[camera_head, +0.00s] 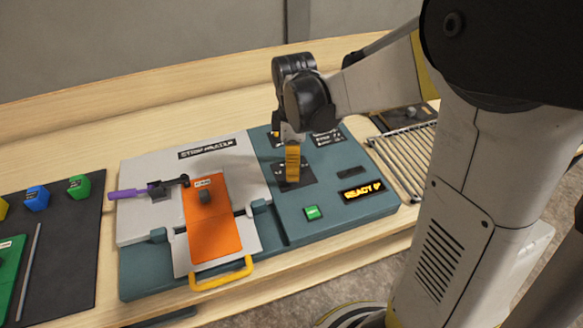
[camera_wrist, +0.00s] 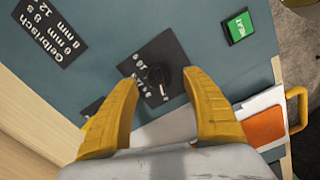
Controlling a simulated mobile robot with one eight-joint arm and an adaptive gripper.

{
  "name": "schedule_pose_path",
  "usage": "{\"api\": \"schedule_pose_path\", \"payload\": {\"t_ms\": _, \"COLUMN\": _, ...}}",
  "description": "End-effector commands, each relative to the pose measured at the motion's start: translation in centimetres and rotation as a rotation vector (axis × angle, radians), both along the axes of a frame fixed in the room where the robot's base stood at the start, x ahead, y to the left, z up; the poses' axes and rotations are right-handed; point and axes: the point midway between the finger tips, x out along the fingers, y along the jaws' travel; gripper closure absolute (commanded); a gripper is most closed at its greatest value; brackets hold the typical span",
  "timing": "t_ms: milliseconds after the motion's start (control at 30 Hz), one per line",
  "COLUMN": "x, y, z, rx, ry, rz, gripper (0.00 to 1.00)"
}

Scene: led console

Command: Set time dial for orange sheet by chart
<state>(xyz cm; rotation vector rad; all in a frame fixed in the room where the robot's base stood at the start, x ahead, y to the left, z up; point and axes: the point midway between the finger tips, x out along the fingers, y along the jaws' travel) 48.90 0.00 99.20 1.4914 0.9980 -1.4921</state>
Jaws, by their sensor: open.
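The orange sheet (camera_head: 212,222) lies on the grey left part of the console, with a small dark knob and label on it. The time dial (camera_wrist: 158,75) is a black round knob on a dark scale plate with pale numbers in the wrist view. The chart (camera_wrist: 48,30) is a black label with white lines of mm values; only part of its text is legible. My gripper (camera_wrist: 160,80) is open, its yellow fingers on either side of the dial in the picture; contact cannot be told. In the head view my gripper (camera_head: 292,168) hides the dial.
A green button (camera_head: 312,212) and a lit READY display (camera_head: 361,192) sit on the teal panel. A purple handle (camera_head: 127,194) and yellow handle (camera_head: 222,274) stick out at the left and front. A dark mat (camera_head: 75,250) with coloured blocks and a wire rack (camera_head: 402,160) flank the console.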

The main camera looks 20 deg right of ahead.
Motion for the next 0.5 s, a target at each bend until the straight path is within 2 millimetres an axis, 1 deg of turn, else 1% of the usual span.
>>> {"api": "schedule_pose_path", "payload": {"t_ms": 33, "x": 0.0, "y": 0.0, "z": -0.9, "rx": 0.0, "ry": 0.0, "rz": 0.0, "gripper": 0.43}}
{"api": "schedule_pose_path", "payload": {"t_ms": 133, "x": 0.0, "y": 0.0, "z": -1.6, "rx": 0.0, "ry": 0.0, "rz": 0.0, "gripper": 0.43}}
{"api": "schedule_pose_path", "payload": {"t_ms": 267, "x": 0.0, "y": 0.0, "z": -1.9, "rx": 0.0, "ry": 0.0, "rz": -0.001, "gripper": 0.43}}
{"api": "schedule_pose_path", "payload": {"t_ms": 467, "x": 0.0, "y": 0.0, "z": -1.9, "rx": 0.0, "ry": 0.0, "rz": -0.001, "gripper": 0.43}}
{"api": "schedule_pose_path", "payload": {"t_ms": 500, "x": 0.0, "y": 0.0, "z": -1.9, "rx": 0.0, "ry": 0.0, "rz": -0.001, "gripper": 0.51}}
